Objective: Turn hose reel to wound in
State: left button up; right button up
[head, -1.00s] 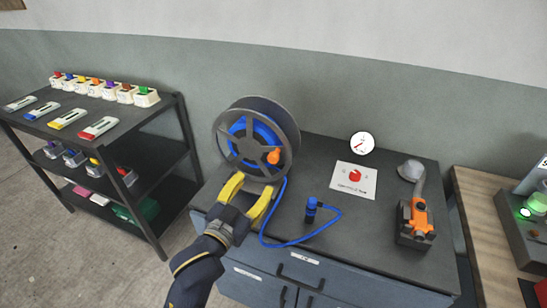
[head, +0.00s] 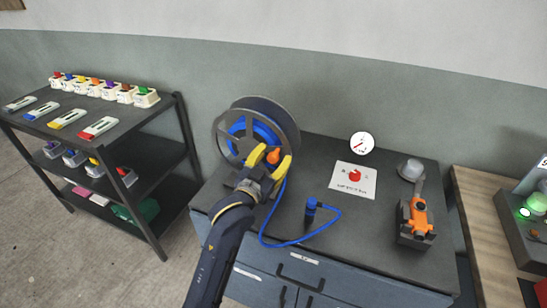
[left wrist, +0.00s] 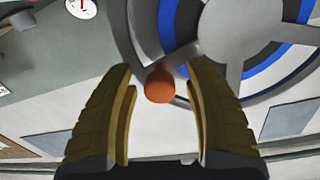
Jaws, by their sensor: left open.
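The hose reel (head: 235,128) stands at the left of the dark bench top, a grey spoked wheel with blue hose wound inside. Its orange crank knob (head: 273,156) sits at the lower right of the wheel face. My left gripper (head: 271,160) is open, with its yellow fingers on either side of the knob. In the left wrist view the orange knob (left wrist: 160,84) shows between the two open fingertips, with a gap on each side. My right gripper is not in view.
A white plate with a red knob (head: 354,178), a round gauge (head: 362,143) and an orange tool (head: 416,216) are on or behind the bench's right side. A dark shelf rack (head: 180,125) with several coloured items stands at left. A wooden table (head: 480,215) is at right.

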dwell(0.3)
pick_arm(q)
grip_shut()
dwell(0.4)
